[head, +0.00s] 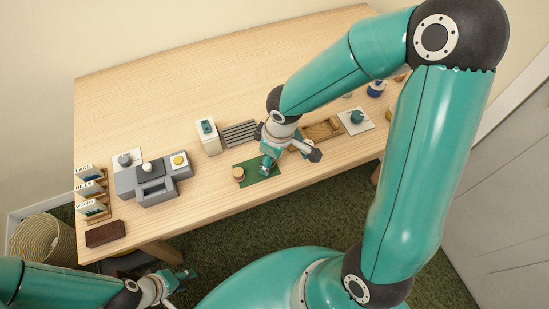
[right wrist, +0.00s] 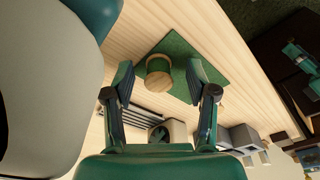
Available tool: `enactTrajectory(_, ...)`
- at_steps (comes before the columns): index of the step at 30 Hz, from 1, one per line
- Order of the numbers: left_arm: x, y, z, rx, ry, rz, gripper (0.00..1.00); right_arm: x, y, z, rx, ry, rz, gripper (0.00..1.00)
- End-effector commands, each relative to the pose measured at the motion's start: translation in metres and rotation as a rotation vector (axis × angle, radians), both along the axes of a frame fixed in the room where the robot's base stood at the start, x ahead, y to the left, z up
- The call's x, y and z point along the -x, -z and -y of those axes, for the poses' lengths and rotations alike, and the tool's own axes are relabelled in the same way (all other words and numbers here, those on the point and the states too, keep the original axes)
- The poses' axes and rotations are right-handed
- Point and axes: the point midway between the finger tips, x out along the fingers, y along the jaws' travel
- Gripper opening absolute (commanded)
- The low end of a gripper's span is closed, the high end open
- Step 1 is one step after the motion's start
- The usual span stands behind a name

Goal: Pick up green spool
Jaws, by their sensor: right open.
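The green spool (right wrist: 158,73) has pale wooden ends and a green middle. It stands on a green mat (right wrist: 206,60), and in the head view the spool (head: 239,174) is near the left end of the mat (head: 262,167). My right gripper (head: 288,161) is open, to the right of the spool in the head view. In the right wrist view the spool shows between the spread fingers of the right gripper (right wrist: 159,82), not gripped. My left gripper (head: 182,285) is low at the table's front edge, away from the spool, with its fingers apart.
A grey slatted rack (head: 240,133) and a white box (head: 208,137) stand behind the mat. A grey block-like unit (head: 150,186) is to the left. A wooden tray (head: 322,130) and a white pad (head: 367,124) with a teal cup are to the right. The table's back is clear.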

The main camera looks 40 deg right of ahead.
Motion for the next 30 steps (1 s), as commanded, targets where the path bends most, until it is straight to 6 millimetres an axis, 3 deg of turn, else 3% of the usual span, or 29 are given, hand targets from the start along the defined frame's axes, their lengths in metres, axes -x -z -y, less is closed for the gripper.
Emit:
enactTrajectory(7,0.0000,0.0003,0.0000,0.000,0.000,0.000,0.40,-0.0006,0.0023,-0.0003,-0.001,0.000,0.001,0.57)
enactTrajectory(15,0.0000,0.0003,0.0000,0.000,0.000,0.000,0.40,-0.0007,0.0021,-0.0004,-0.001,0.000,0.001,0.14)
enactTrajectory(30,0.0000,-0.0012,0.0000,0.000,0.000,0.000,0.40,-0.0010,-0.0024,-0.0001,0.001,0.000,0.003,0.13)
